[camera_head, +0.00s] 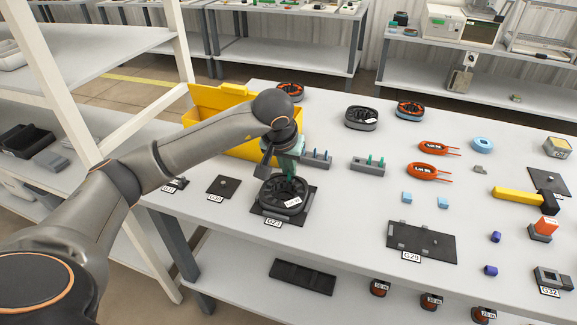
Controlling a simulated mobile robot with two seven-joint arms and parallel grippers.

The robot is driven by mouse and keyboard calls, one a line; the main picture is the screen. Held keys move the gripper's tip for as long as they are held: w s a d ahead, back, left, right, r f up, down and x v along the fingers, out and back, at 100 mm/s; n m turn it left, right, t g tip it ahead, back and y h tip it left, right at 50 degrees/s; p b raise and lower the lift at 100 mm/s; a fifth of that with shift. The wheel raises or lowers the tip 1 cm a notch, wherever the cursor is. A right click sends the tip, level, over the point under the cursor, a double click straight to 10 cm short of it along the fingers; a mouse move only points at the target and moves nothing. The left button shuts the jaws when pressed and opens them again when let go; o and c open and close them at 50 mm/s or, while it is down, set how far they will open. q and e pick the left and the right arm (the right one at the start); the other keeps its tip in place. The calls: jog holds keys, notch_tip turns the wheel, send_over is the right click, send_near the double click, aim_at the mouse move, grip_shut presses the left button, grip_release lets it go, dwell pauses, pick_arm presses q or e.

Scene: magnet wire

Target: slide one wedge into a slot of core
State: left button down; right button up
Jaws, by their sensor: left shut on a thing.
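The core (284,205) is a dark ring with slots around its inside and a white label, lying on a black mat (309,195) marked G23. My left gripper (288,170) is directly above the core's far side, pointing down. It is shut on a slim green wedge (289,179). The wedge's lower end is at or just above the core; I cannot tell whether it is inside a slot. My right gripper is not in view.
A yellow bin (187,115) stands behind my left arm. Other cores, including a grey one (361,118), lie at the back. Red wire coils (428,171), blue blocks and a black plate (420,240) lie to the right. Bare table separates the core and plate.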

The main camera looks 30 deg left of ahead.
pick_arm(q)
jog(key=c, duration=0.9)
grip_release()
jog(key=p+v, duration=0.3)
jog(key=v, duration=0.2)
jog(key=shift+p, duration=0.3)
jog(key=p+v, duration=0.1)
jog(key=v, duration=1.1)
jog(key=shift+s+r, duration=0.2)
